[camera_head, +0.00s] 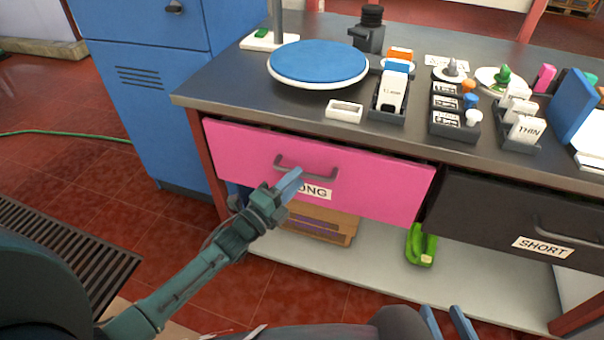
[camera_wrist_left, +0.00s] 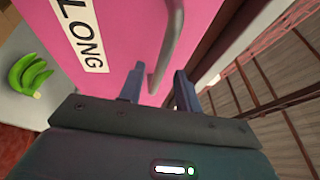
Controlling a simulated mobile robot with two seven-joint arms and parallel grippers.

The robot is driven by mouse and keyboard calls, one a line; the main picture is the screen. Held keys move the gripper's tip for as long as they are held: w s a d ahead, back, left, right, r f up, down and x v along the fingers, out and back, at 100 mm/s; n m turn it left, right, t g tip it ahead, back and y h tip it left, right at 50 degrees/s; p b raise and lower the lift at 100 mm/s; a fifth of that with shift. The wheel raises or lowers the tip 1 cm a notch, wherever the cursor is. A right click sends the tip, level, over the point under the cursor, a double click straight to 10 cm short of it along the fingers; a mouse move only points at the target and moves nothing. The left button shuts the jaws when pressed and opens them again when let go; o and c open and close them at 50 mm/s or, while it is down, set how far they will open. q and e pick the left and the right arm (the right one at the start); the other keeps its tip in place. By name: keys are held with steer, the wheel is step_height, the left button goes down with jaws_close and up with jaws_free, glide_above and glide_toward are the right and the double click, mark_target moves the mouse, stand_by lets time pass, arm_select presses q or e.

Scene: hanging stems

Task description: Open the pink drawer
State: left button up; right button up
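The pink drawer (camera_head: 330,165) is under the left part of the workbench, labelled with a word ending "ONG" in the head view; the label reads LONG in the left wrist view. Its front looks shut or nearly shut. Its grey bar handle (camera_head: 308,170) also shows in the left wrist view (camera_wrist_left: 172,45). My left gripper (camera_head: 287,186) is at the handle. In the left wrist view its fingers (camera_wrist_left: 159,88) are apart, with the handle running between them; I cannot tell whether they touch it. My right gripper (camera_head: 446,322) is low at the bottom edge, fingers apart and empty.
A black drawer (camera_head: 520,220) labelled SHORT is to the right. A blue cabinet (camera_head: 150,90) stands left of the bench. Green bananas (camera_head: 421,245) and a cardboard box (camera_head: 320,226) sit on the lower shelf. The benchtop holds a blue turntable (camera_head: 318,63) and several small items.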

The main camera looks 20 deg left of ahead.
arm_select(q)
steer(key=shift+x, duration=1.6)
jaws_close()
